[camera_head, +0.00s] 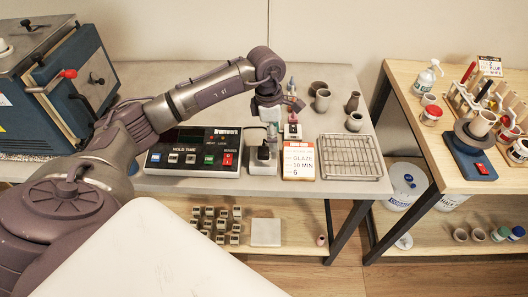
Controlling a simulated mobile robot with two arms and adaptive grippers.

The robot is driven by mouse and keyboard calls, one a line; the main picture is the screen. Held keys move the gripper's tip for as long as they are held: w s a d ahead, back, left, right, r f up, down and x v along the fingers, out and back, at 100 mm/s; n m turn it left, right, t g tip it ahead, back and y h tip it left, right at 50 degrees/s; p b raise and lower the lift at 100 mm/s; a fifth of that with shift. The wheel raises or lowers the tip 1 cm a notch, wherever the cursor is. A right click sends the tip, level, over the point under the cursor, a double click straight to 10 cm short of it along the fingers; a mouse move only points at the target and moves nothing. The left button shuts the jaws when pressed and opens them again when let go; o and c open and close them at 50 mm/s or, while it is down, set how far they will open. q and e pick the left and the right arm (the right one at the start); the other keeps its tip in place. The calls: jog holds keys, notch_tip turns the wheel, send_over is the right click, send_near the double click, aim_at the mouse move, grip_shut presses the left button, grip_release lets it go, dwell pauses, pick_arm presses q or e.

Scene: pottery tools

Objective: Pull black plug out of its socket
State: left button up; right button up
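The black plug (263,153) stands in a small pale socket box (259,168) on the grey table, just right of the control box. My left arm comes in from the left and bends down at its wrist. My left gripper (272,127) hangs above and slightly behind the plug, pointing down. Its fingers are small and overlap in this view, so I cannot tell how far apart they are or whether they touch the plug. The plug's prongs are hidden. My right gripper is not in view.
A control box (193,150) stands left of the plug. A glaze card (298,160) and a wire rack (350,157) lie to the right. Small pots (322,100) stand behind. A blue kiln (62,85) is at the left, and a wooden bench (450,178) at the right.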

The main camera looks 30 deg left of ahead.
aim_at(263, 149)
pick_arm(q)
jog(key=a, duration=0.1)
jog(key=a+r+y, duration=0.1)
jog(key=a, duration=0.1)
jog(key=shift+s+a, duration=0.1)
jog(key=shift+a, duration=0.1)
jog(key=shift+f, duration=0.15)
notch_tip(263, 149, down, 9)
jog(key=b, duration=0.6)
jog(key=shift+b, duration=0.5)
dwell(0.8)
grip_shut()
dwell(0.4)
